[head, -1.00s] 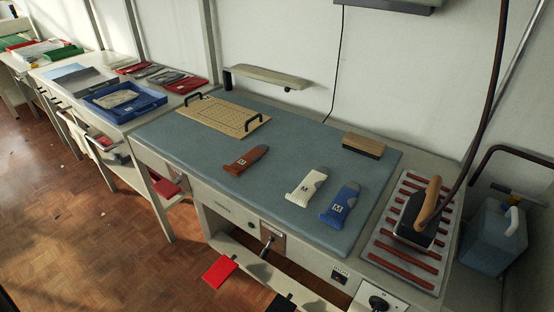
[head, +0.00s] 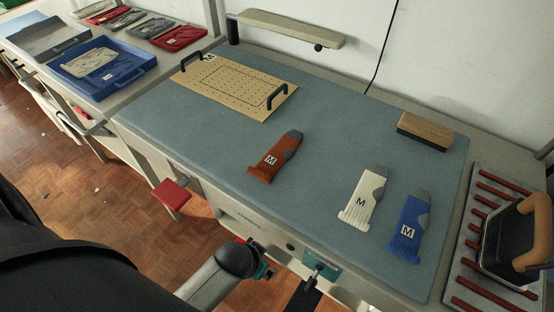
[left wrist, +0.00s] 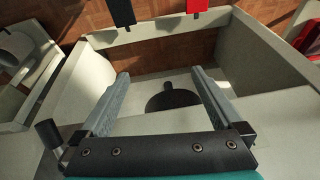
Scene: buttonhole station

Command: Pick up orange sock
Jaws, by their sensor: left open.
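The orange sock (head: 275,158), rust-orange with a grey end and a white M label, lies flat on the blue-grey mat (head: 220,130), left of a white sock (head: 362,200) and a blue sock (head: 409,230). My left gripper (left wrist: 158,74) is open in the left wrist view, with nothing between its fingers. That view shows pale panels and a dark round part, and no sock. In the head view my left arm comes in low, in front of the table edge and apart from the orange sock; its fingers cannot be made out there. My right gripper is out of view.
A perforated board with black handles (head: 240,88) lies at the mat's back left. A wooden brush (head: 425,130) is at the back right. An iron (head: 515,245) rests on a slatted stand at right. A blue tray (head: 105,75) stands on the left table.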

